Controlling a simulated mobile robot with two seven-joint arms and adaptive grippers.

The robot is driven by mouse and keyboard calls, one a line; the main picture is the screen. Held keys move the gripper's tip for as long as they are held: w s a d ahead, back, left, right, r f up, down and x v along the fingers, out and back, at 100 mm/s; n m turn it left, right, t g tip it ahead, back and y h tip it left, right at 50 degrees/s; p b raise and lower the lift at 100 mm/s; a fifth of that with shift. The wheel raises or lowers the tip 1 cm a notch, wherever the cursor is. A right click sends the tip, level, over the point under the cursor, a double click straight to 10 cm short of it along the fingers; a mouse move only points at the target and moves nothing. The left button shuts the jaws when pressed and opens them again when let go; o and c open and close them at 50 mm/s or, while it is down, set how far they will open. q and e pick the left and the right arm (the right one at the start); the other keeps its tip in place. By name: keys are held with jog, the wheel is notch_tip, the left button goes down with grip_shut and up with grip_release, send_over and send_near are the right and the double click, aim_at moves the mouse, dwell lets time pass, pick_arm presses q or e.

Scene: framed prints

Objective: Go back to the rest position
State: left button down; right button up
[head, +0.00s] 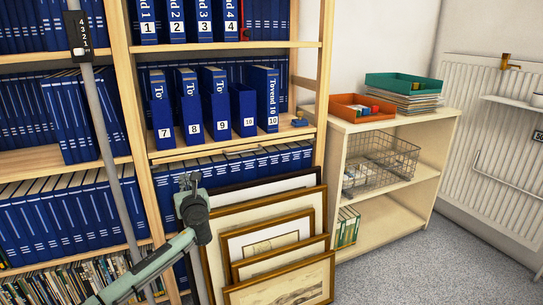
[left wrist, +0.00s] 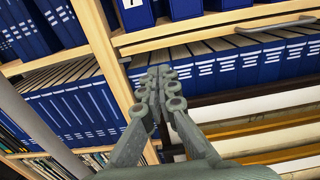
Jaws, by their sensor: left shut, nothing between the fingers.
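My left gripper (head: 192,182) is shut and empty in the head view, in front of the lower part of the wooden bookshelf and just left of the framed prints. It also shows in the left wrist view (left wrist: 161,88), its fingertips together in front of a row of blue binders. Several framed prints (head: 285,272) lean in a stack against the shelf, in the lower middle of the head view. Their frames also show at the lower right of the left wrist view (left wrist: 270,130). My right gripper is in neither view.
The bookshelf (head: 318,95) holds rows of blue volumes. A low cream shelf unit (head: 385,205) stands to the right, with an orange tray (head: 361,108), a teal tray (head: 404,84) and a wire basket (head: 380,160). A radiator (head: 500,150) is on the right wall. The grey floor (head: 430,270) at lower right is clear.

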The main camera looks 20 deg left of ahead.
pick_arm(q)
jog(key=s+d+f+n+g+h, duration=0.25)
jog(key=s+d+f+n, duration=0.3)
jog(key=f, duration=0.45)
jog(key=s+d+f+n+g+h, duration=0.25)
jog(key=s+d+f+n, duration=0.35)
jog(key=f, duration=0.4)
jog(key=s+d+f+n+g+h, duration=0.1)
jog(key=s+d+f+n+h, duration=0.1)
jog(key=s+d, duration=0.4)
jog(key=s+d+f+n+g+h+p, duration=0.1)
jog(key=s+d+f+n+h, duration=0.1)
jog(key=s+d+f+n, duration=0.3)
jog(key=s+d+f+n+g+h, duration=0.1)
jog(key=s+d+f+n+h, duration=0.2)
jog(key=s+d+n, duration=0.3)
jog(key=s, duration=0.4)
jog(key=shift+s+d+f+g, duration=0.3)
jog(key=shift+d+g, duration=0.1)
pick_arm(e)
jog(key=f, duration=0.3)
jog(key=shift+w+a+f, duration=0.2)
